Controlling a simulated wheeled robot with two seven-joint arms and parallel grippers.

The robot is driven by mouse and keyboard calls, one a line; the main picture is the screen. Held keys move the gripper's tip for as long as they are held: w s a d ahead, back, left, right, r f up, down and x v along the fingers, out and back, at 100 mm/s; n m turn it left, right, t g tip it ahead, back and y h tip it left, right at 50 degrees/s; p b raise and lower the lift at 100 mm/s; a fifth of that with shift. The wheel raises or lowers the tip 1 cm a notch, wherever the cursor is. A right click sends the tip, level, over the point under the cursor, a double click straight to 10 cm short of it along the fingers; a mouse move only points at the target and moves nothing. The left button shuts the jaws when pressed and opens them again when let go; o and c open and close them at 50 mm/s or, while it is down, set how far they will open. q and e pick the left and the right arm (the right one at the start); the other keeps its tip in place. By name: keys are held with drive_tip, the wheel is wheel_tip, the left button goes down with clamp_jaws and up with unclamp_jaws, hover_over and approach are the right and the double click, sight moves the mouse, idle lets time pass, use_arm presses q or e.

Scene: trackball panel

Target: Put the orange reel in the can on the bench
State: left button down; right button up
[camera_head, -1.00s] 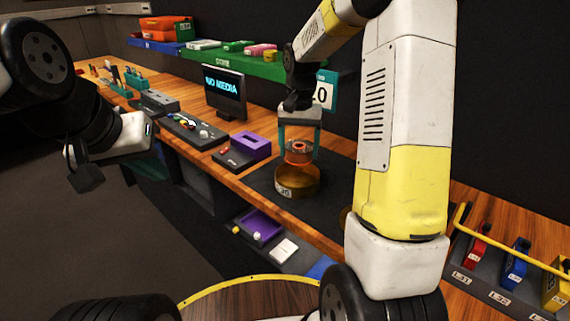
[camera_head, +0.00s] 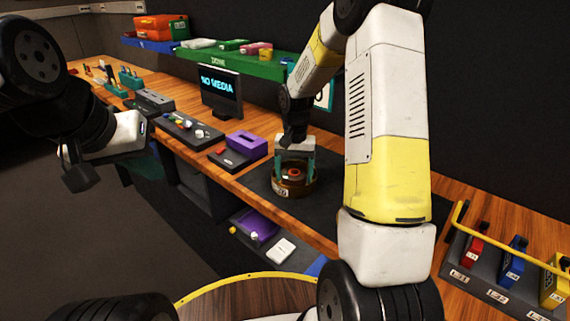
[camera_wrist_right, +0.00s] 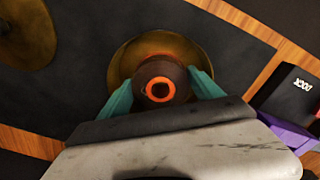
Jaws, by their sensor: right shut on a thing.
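The orange reel (camera_head: 294,174), brown with an orange ring at its centre, is between the teal fingers of my right gripper (camera_head: 294,172). The gripper is shut on it. The can (camera_head: 283,191), round and brass-coloured with a label, stands on the dark mat of the bench, and the reel is down inside its rim. The right wrist view shows the reel (camera_wrist_right: 160,82) with the can's bowl (camera_wrist_right: 163,41) around and below it; whether it touches the bottom cannot be told. My left gripper (camera_head: 82,165) is at the left, away from the bench; its fingers are unclear.
A purple box (camera_head: 246,143) stands left of the can, with a monitor (camera_head: 221,95) behind. Another round brass thing (camera_wrist_right: 25,30) lies on the mat in the right wrist view. A rack with red, blue and yellow items (camera_head: 511,272) is at the right.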

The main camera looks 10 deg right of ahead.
drive_tip(key=o, duration=1.2)
drive_tip(key=shift+f, duration=0.1)
drive_tip(key=shift+c, duration=0.2)
wheel_tip(320, 180, up, 12)
drive_tip(key=s+r+n+t+y, duration=0.1)
drive_tip(key=s+r+n+t, duration=0.15)
drive_tip(key=s+r, duration=0.85)
drive_tip(key=s+a+n+t+y, duration=0.1)
drive_tip(key=s+a+t, duration=0.1)
drive_tip(key=s, duration=1.1)
drive_tip(key=shift+n+t, duration=0.35)
drive_tip(key=shift+t, duration=0.5)
drive_tip(key=shift+r, duration=0.1)
